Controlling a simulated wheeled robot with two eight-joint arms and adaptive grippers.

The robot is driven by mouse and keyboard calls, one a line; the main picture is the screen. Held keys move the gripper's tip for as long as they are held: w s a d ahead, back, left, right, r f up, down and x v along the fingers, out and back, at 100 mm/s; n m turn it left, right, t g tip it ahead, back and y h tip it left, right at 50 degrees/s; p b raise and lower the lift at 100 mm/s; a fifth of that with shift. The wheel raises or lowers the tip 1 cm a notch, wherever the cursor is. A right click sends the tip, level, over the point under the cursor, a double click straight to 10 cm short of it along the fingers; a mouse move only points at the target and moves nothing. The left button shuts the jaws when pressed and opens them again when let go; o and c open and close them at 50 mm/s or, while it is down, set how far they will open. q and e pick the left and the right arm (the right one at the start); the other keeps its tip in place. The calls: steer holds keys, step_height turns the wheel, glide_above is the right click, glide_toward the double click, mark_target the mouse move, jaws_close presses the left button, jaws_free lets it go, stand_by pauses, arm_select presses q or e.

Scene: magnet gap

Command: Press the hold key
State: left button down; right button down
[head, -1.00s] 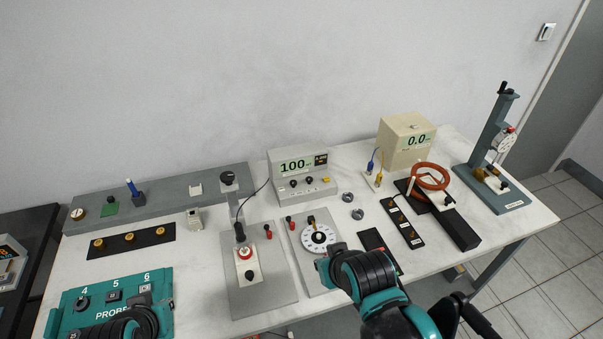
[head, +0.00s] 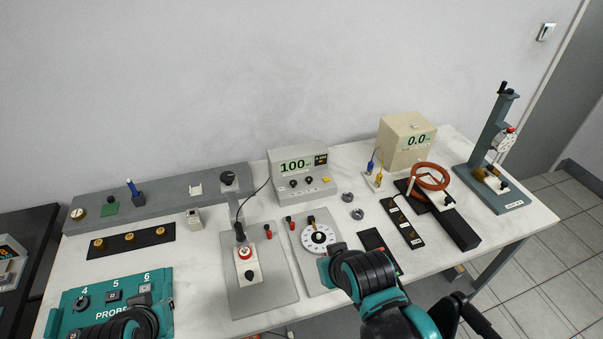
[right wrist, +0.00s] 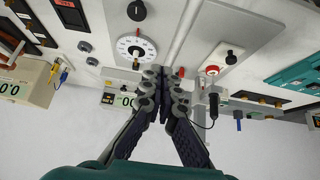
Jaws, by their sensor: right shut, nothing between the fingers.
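A grey bench meter (head: 288,172) with a lit display reading 100 stands at the back middle of the table. It has two black knobs and a small yellow key (head: 326,180) at its front right. I cannot read a label on the key. In the right wrist view the meter (right wrist: 126,101) shows upside down, partly hidden by my fingers. My right gripper (right wrist: 167,75) is shut and empty, apart from the yellow key (right wrist: 107,84). In the head view its fingers are hidden behind my wrist, in front of the meter. My left gripper's fingers are not visible.
A white dial plate (head: 318,237) and a red-button box (head: 246,260) stand before the meter. Two small grey rings (head: 352,206) lie right of it. A cream box (head: 405,140) and a gauge stand (head: 490,165) are farther right. A teal panel (head: 75,300) is at front left.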

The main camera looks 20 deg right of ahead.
steer(key=shift+w+r, duration=0.1)
stand_by(0.3)
steer(key=w+r+m+p, duration=0.1)
steer(key=w+r+m, duration=0.35)
steer(key=w, duration=0.25)
steer(key=m+t+y+p, duration=0.2)
steer(key=m+p, duration=0.2)
steer(key=m, duration=1.6)
glide_above(328, 180)
step_height(328, 180, down, 6)
steer(key=shift+a, duration=0.1)
steer(key=shift+f, duration=0.2)
step_height(328, 180, down, 9)
steer(key=b, duration=0.6)
steer(key=shift+r, duration=0.2)
